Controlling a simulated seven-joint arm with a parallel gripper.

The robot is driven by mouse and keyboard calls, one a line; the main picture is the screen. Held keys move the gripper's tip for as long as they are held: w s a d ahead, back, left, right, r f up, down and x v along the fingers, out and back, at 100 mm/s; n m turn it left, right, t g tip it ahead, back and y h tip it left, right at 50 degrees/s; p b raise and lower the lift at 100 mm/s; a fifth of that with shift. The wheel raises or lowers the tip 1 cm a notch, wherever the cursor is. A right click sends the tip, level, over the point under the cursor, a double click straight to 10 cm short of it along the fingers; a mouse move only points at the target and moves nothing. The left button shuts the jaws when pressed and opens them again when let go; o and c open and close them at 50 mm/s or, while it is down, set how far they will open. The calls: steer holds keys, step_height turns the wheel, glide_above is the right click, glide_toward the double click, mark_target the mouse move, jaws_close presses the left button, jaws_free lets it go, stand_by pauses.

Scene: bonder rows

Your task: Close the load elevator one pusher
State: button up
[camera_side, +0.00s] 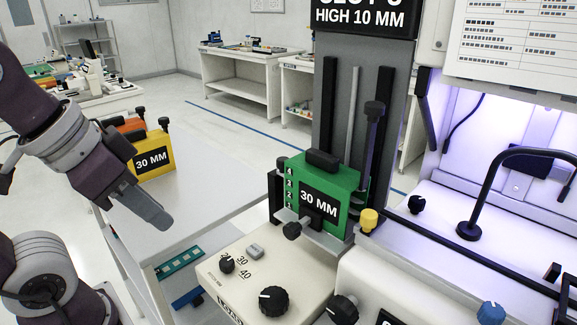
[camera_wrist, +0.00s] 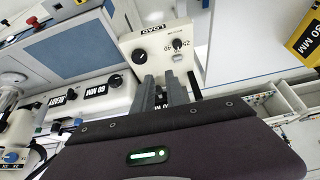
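The load elevator (camera_side: 298,100) is a tall grey column in the side view, with black rails. It carries a green 30 MM magazine (camera_side: 352,188) on a small grey shelf. A black knob (camera_side: 292,230) and a yellow-capped part (camera_side: 369,220) sit at the shelf's front and right; I cannot tell which part is the pusher. My gripper (camera_side: 160,222) points down to the right, left of the elevator and well apart from it.
The cream LOAD panel (camera_side: 240,280) with black dials stands in front of the elevator; it also shows in the wrist view (camera_wrist: 150,48). A yellow 30 MM magazine (camera_side: 157,155) stands on the white table (camera_side: 200,195) behind my gripper. A bent black rod (camera_side: 490,180) rises at the right.

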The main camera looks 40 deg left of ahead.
steer(key=w+r+m, duration=0.1)
steer(key=w+r, duration=0.1)
steer(key=w, duration=0.1)
steer(key=w+r+m, duration=0.1)
steer(key=w+r, duration=0.1)
steer(key=w+r+m+g, duration=0.1)
steer(key=w+r, duration=0.1)
steer(key=w, duration=0.1)
steer(key=shift+w+a+h, duration=0.25)
steer(key=shift+w+h, duration=0.05)
jaws_close()
steer(key=w+a+r+m+g+h, duration=0.15)
steer(key=w+m, duration=0.25)
steer(key=w, duration=0.5)
steer(key=w+a+r+m+g+h, duration=0.1)
steer(key=w+a+m, duration=0.2)
steer(key=w, duration=0.5)
steer(key=w+a+f+m+g, duration=0.1)
steer(key=w+a+f+m, duration=0.35)
steer(key=w, duration=0.25)
steer(key=shift+m+h, duration=0.25)
steer(key=shift+h, duration=0.1)
steer(key=x, duration=1)
steer(key=shift+d+f, duration=0.2)
steer(key=shift+d, duration=0.05)
